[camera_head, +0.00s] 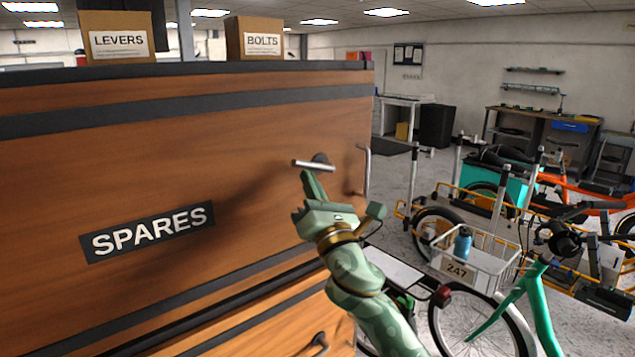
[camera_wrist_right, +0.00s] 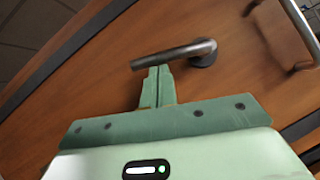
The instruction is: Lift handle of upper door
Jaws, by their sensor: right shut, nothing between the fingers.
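The upper door (camera_head: 250,150) is an upright wooden panel with a SPARES label (camera_head: 147,231). Its lever handle (camera_head: 314,164) is a grey bar on a round mount near the panel's right side. The handle also shows in the right wrist view (camera_wrist_right: 180,53), with its mount at the right end of the bar. My green right gripper (camera_head: 308,174) is shut and empty. In the right wrist view its fingertips (camera_wrist_right: 158,70) are just under the bar, near its free end; I cannot tell whether they touch. My left gripper is not in view.
A vertical pull bar (camera_head: 366,170) stands right of the lever. A lower handle (camera_head: 318,342) shows below. Boxes marked LEVERS (camera_head: 117,40) and BOLTS (camera_head: 254,40) sit on the cabinet top. A cargo bike with a white basket (camera_head: 478,268) stands close on the right.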

